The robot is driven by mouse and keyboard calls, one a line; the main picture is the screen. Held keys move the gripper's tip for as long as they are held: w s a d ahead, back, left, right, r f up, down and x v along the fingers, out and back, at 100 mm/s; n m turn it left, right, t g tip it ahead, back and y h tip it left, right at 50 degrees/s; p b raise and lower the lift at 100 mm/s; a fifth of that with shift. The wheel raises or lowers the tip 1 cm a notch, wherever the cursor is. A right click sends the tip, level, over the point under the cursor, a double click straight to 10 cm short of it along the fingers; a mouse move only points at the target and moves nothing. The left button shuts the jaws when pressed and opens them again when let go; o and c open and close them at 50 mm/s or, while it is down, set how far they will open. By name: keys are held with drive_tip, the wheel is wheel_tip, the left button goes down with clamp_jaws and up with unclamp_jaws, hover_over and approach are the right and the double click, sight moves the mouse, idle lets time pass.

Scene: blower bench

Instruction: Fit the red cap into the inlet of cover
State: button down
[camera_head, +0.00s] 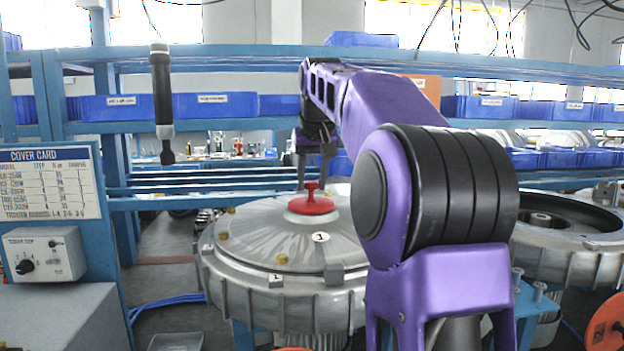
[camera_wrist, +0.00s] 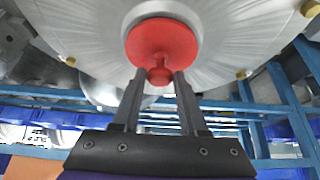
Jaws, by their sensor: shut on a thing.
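The red cap (camera_head: 311,205) is a round disc with a knob on top. It is level over the pale ring at the middle of the grey metal cover (camera_head: 270,240). The wrist view shows the cap (camera_wrist: 162,42) inside the ring (camera_wrist: 197,17), which is the inlet's rim. I cannot tell whether the cap rests in the inlet or is slightly above it. My gripper (camera_head: 312,183) points down from above, its two fingers shut on the cap's knob. In the wrist view the fingertips (camera_wrist: 160,76) are on either side of the knob.
Brass-coloured bolts (camera_head: 282,258) stand on the cover, which carries a plate marked 1 (camera_head: 320,237). A second, open blower housing (camera_head: 565,255) stands at the right. A black tool (camera_head: 162,95) hangs at the left, near a cover card (camera_head: 48,184). Blue shelving runs behind.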

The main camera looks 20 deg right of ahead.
drive_tip(key=shift+f, duration=0.1)
drive_tip(key=shift+c, duration=1.8)
unclamp_jaws()
drive_tip(key=p+v, duration=0.4)
drive_tip(key=v, duration=1.3)
drive_tip(key=shift+r, duration=0.2)
